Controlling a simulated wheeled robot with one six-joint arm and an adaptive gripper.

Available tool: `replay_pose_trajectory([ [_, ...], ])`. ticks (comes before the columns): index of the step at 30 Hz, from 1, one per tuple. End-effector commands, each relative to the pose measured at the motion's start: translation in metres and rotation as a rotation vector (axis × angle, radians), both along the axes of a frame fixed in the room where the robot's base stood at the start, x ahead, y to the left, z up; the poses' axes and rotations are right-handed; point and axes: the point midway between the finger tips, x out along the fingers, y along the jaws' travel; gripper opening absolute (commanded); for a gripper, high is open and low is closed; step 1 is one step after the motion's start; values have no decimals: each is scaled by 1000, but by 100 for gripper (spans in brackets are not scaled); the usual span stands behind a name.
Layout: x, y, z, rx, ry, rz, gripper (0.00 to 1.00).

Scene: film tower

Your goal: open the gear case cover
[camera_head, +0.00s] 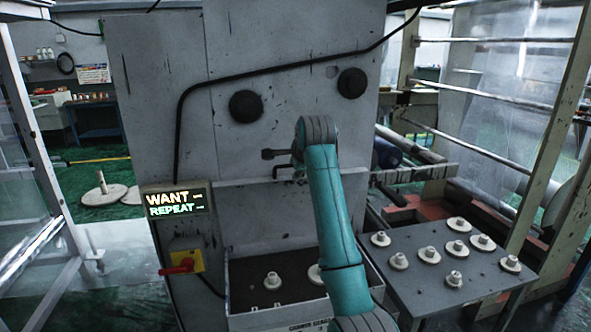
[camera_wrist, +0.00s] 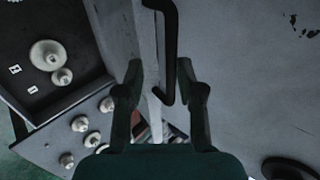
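The gear case (camera_head: 235,290) is the open-topped box at the bottom centre, with pale gears inside; it also shows at the upper left of the wrist view (camera_wrist: 85,62). A grey panel, apparently its cover (camera_head: 262,215), stands roughly upright behind the box and looks raised. A dark bent handle (camera_wrist: 170,45) is on the cover near its upper edge. My gripper (camera_wrist: 160,75) is open at that edge, the handle lying between its fingers with visible gaps. In the head view my gripper (camera_head: 275,155) is small, partly hidden by my teal arm.
A grey machine panel (camera_head: 150,80) with two black knobs rises behind the cover. A table (camera_head: 420,285) with several gears stands at the right. A lit sign (camera_head: 175,203) and a red switch on a yellow box (camera_head: 186,264) are at the left.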

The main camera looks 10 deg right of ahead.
Motion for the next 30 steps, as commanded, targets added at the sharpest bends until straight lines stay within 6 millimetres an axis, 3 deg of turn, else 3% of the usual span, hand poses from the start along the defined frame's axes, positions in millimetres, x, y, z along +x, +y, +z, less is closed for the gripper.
replay_pose_trajectory([
  [9, -47, 0, 42, 0, -4, 0, 37],
  [15, -68, 0, 60, 0, -1, 0, 37],
  [28, -77, 0, 67, 0, 0, 0, 37],
  [30, -77, -1, 67, -1, 0, 0, 22],
])
